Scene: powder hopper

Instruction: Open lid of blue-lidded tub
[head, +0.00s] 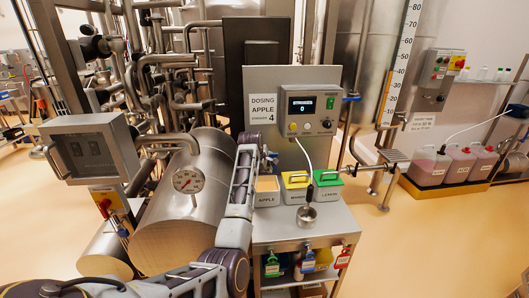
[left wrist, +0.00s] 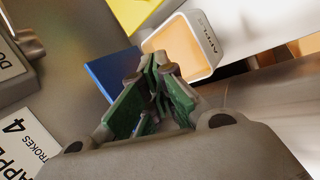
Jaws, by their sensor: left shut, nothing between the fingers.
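The blue-lidded tub (head: 266,199) is the white one marked APPLE on the steel bench, with pale orange powder inside. It also shows in the left wrist view (left wrist: 207,45), with its top uncovered. The blue lid (left wrist: 111,76) stands open at the tub's edge, partly hidden by my fingers. My left gripper (head: 262,156) is above and behind the tub. In the left wrist view the gripper (left wrist: 155,65) has its green-padded fingers together and empty, close to lid and tub rim. I cannot tell whether they touch. My right gripper is not in view.
A yellow-lidded tub (head: 295,180) and a green-lidded tub (head: 328,178) stand to the right. A metal scoop (head: 307,214) lies in front of them. The control box (head: 311,112) rises behind the bench. A steel tank (head: 180,220) is close on the left.

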